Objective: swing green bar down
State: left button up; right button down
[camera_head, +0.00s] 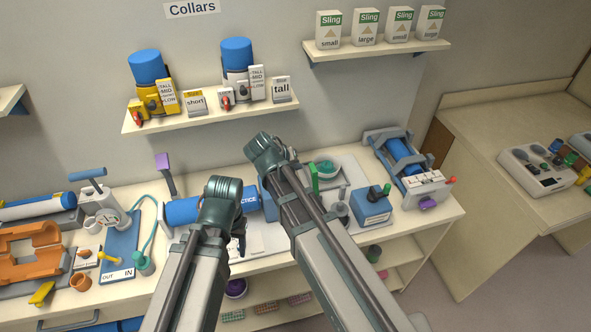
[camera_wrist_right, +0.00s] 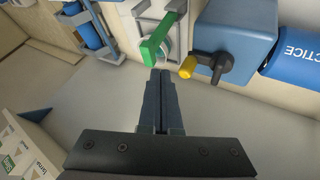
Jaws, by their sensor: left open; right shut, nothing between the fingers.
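The green bar (camera_wrist_right: 158,40) shows in the right wrist view, slanting across a pale fixture with a round white part behind its end. In the head view the green bar (camera_head: 313,178) stands roughly upright beside my right arm. My right gripper (camera_wrist_right: 160,74) is shut and empty, its fingertips close to the bar's near end; I cannot tell whether they touch. In the head view my right arm hides this gripper. My left gripper (camera_head: 238,243) is open, low over the bench by the blue cylinder marked PRACTICE, partly hidden by its arm.
A blue box (camera_wrist_right: 232,35) with a black lever and yellow knob (camera_wrist_right: 187,68) is right of my right fingertips. The blue cylinder (camera_wrist_right: 294,50) lies beyond it. Another blue box (camera_head: 371,207) with a green-tipped lever stands right of the bar. A shelf of collars (camera_head: 215,112) is above.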

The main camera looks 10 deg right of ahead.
pick_arm(q)
notch_tip(320, 180, down, 6)
jog(key=b, duration=0.4)
jog(key=shift+r+b, duration=0.2)
jog(key=shift+b, duration=0.1)
pick_arm(e)
jog(key=x, duration=0.7)
pick_arm(q)
jog(key=shift+r, duration=0.1)
pick_arm(e)
jog(key=shift+d, duration=0.2)
pick_arm(q)
notch_tip(320, 180, down, 9)
jog(key=b, duration=0.8)
jog(key=shift+b, duration=0.35)
pick_arm(e)
jog(key=d+f+m+y, duration=0.1)
jog(key=d+f+y, duration=0.3)
jog(key=d, duration=0.6)
jog(key=d+f+m+y, duration=0.1)
jog(key=d+f+y, duration=0.3)
jog(key=d+y, duration=0.4)
jog(key=shift+w+d+f+m, duration=0.25)
jog(key=shift+d+m, duration=0.15)
jog(key=shift+d, duration=0.65)
pick_arm(q)
jog(key=shift+a, duration=0.1)
pick_arm(e)
jog(key=shift+s, duration=0.1)
